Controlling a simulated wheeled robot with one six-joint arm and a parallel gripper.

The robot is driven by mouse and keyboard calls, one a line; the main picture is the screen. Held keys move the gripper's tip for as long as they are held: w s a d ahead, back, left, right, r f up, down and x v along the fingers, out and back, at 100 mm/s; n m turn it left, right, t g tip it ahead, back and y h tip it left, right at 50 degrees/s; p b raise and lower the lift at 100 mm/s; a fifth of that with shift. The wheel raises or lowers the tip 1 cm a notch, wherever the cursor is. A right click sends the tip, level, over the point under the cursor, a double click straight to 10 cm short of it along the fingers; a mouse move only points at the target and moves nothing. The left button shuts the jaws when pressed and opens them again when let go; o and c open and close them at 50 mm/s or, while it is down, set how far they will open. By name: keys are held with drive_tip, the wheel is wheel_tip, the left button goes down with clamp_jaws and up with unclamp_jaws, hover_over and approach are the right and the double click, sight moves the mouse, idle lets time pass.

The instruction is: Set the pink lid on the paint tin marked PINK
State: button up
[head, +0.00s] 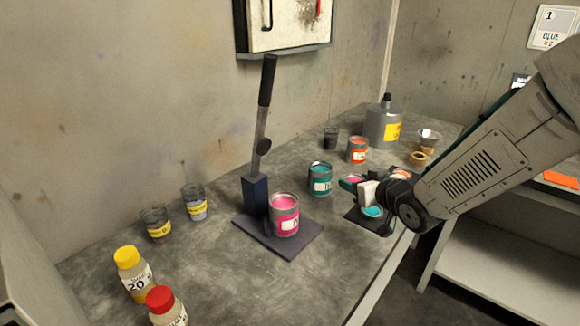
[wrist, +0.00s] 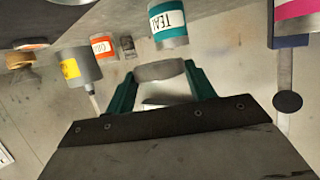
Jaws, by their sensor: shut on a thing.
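The pink lid (head: 353,180) shows as a small pink patch at the tip of my gripper (head: 357,186), above the right part of the bench. My gripper (wrist: 160,84) is shut on it. In the wrist view a grey rounded piece (wrist: 161,70) sits between the green fingers; its pink side is hidden there. The pink paint tin (head: 284,214) stands upright and open on a dark base plate, left of my gripper and apart from it. Its pink label (wrist: 297,9) is cut off at the wrist view's top right.
A dark lever press (head: 257,190) rises behind the pink tin. The teal tin (head: 320,179) stands between tin and gripper, farther back. A teal lid (head: 373,211) and orange lid (head: 401,174) lie near my gripper. Orange tin (head: 357,151) and grey bottle (head: 383,127) stand behind.

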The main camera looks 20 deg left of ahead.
sight(290, 206)
drive_tip(key=s+a+r+n+g+y, duration=0.2)
drive_tip(key=s+a+r+n, duration=0.1)
drive_tip(key=a, duration=0.4)
drive_tip(key=s+a+r+n+g+y, duration=0.2)
drive_tip(key=s+a+r+g, duration=0.1)
drive_tip(key=s+a, duration=0.4)
drive_tip(key=shift+a+r+n+g, duration=0.3)
drive_tip(key=shift+a+r+n, duration=0.15)
drive_tip(key=shift+r, duration=0.4)
drive_tip(key=shift+s+d, duration=0.1)
drive_tip(key=shift+d, duration=0.05)
drive_tip(key=shift+f, duration=4.1)
